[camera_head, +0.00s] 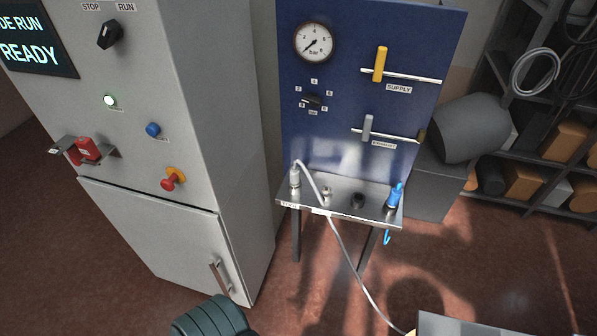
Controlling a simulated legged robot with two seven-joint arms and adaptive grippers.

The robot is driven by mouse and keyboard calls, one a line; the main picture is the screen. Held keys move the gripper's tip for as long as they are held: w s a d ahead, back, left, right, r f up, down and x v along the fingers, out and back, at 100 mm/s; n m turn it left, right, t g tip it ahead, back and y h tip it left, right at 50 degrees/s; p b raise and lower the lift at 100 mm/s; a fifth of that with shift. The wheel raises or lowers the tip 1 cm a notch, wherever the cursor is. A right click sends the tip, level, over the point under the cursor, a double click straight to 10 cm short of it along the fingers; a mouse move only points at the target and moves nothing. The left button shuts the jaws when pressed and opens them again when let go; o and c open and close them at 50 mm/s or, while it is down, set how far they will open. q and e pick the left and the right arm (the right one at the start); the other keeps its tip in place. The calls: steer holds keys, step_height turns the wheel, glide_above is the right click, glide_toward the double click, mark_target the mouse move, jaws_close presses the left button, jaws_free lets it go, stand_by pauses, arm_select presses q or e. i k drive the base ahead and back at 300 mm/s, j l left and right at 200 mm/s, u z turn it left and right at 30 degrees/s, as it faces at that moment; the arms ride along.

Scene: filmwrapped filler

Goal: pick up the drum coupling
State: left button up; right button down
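A pale grey coupling (294,176) stands upright at the left end of the small metal shelf (335,209), below the blue panel. A grey hose (338,240) arches from its top, crosses the shelf front and runs down to the bottom right. A blue coupling (394,196) stands at the shelf's right end, with a blue loop hanging below. Two short fittings (357,201) sit between them. I cannot read the shelf labels well enough to tell which coupling is the drum's.
The blue panel (345,110) carries a gauge, a selector and two valve levers. A grey cabinet (160,245) stands close on the left. Shelving (560,185) and a dark rounded vessel (470,128) are at right. A grey surface (480,325) edges in at bottom right.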

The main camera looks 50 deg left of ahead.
mark_target(295, 181)
steer(key=u, duration=1.6)
